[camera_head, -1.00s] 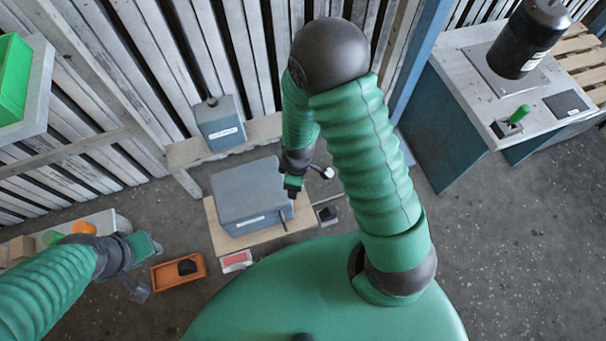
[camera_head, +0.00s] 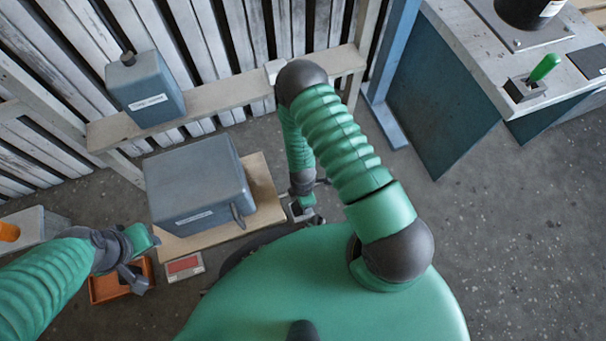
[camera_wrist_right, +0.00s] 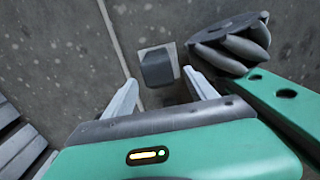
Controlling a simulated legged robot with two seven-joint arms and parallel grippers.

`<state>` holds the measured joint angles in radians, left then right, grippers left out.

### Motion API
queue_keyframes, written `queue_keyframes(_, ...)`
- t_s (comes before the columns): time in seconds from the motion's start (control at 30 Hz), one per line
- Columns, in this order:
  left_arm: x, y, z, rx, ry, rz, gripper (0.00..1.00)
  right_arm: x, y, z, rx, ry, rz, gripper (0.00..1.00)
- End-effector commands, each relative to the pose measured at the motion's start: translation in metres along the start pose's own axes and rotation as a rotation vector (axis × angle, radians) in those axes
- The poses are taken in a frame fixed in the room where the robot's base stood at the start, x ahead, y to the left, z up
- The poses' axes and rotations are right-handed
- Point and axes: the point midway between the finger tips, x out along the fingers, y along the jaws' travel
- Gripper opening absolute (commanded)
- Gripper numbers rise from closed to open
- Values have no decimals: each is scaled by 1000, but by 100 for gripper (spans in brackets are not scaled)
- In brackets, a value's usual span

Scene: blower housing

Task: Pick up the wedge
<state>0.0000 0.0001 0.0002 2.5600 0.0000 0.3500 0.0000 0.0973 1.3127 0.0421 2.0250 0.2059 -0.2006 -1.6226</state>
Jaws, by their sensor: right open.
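A small dark grey block (camera_wrist_right: 157,68), which looks like the wedge, sits on a pale square base on the floor in the right wrist view. My right gripper (camera_wrist_right: 161,80) is open, with its two pale fingers pointing toward the block, one on each side. The gap between them looks empty near the palm. In the head view my right gripper (camera_head: 304,206) is low, right of the wooden board, and mostly hides the block there. My left gripper (camera_head: 136,268) hangs over an orange tray (camera_head: 107,288) at lower left; its jaws are unclear.
A grey-blue housing box (camera_head: 197,182) rests on a wooden board (camera_head: 265,190). Another grey box (camera_head: 146,88) stands on a beam by the slatted wall. A red-topped case (camera_head: 184,266) lies nearby. One of my feet (camera_wrist_right: 235,42) is close right of the block.

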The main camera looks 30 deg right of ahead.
Motion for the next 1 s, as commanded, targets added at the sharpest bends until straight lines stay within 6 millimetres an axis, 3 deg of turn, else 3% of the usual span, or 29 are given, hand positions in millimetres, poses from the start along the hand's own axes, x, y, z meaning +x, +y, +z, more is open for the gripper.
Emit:
queue_keyframes(0.3,49,0,12,0,0,0,36,52,1,2,0,1,0,65)
queue_keyframes(0.6,48,0,11,0,0,0,36,52,1,2,-1,0,0,64)
queue_keyframes(1.0,49,0,11,0,0,0,36,52,1,2,-1,0,0,12)
